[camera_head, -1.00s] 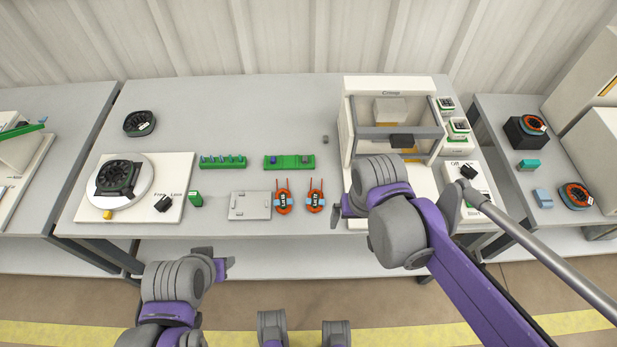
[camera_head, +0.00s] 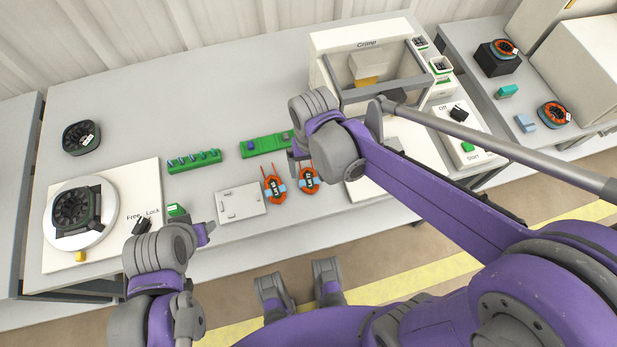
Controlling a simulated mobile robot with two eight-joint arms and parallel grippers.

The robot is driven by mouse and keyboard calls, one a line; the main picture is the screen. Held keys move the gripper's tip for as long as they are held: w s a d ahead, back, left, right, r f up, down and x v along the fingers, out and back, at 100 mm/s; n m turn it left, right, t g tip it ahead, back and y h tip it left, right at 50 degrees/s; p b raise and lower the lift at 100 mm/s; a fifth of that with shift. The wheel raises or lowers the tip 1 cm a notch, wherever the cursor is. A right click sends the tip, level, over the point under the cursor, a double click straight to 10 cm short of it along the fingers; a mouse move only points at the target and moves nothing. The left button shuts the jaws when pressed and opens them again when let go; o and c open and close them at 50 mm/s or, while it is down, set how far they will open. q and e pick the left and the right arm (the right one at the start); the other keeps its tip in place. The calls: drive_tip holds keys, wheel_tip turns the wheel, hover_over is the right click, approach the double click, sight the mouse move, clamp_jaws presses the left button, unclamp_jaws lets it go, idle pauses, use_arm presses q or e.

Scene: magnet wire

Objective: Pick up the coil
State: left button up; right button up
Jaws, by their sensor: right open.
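Two orange wire coils with dark labelled centres lie near the table's front edge: a left coil (camera_head: 275,189) and a right coil (camera_head: 309,181). My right gripper (camera_head: 294,160) is open, just behind the right coil in the picture. It appears to be above the table and holds nothing visible; whether it touches the coil I cannot tell. My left gripper (camera_head: 206,232) is at the front edge of the table, left of the coils. Its jaw opening is not clear. More orange coils sit on the right table, one on a black block (camera_head: 494,60) and one lying flat (camera_head: 554,114).
A grey plate (camera_head: 241,201) lies left of the coils, with green holders (camera_head: 194,161) (camera_head: 262,144) behind. A white crimp machine (camera_head: 335,60) stands at the back right. A round turntable fixture (camera_head: 100,215) is at left. The table's back middle is clear.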

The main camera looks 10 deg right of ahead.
sight(309, 179)
use_arm(q)
drive_tip(key=shift+f+b, duration=0.6)
drive_tip(key=shift+f, duration=0.05)
use_arm(e)
drive_tip(key=f, duration=0.5)
drive_tip(key=shift+w+a+f, duration=0.25)
drive_tip(key=shift+a+f, duration=0.05)
drive_tip(key=shift+f, duration=0.1)
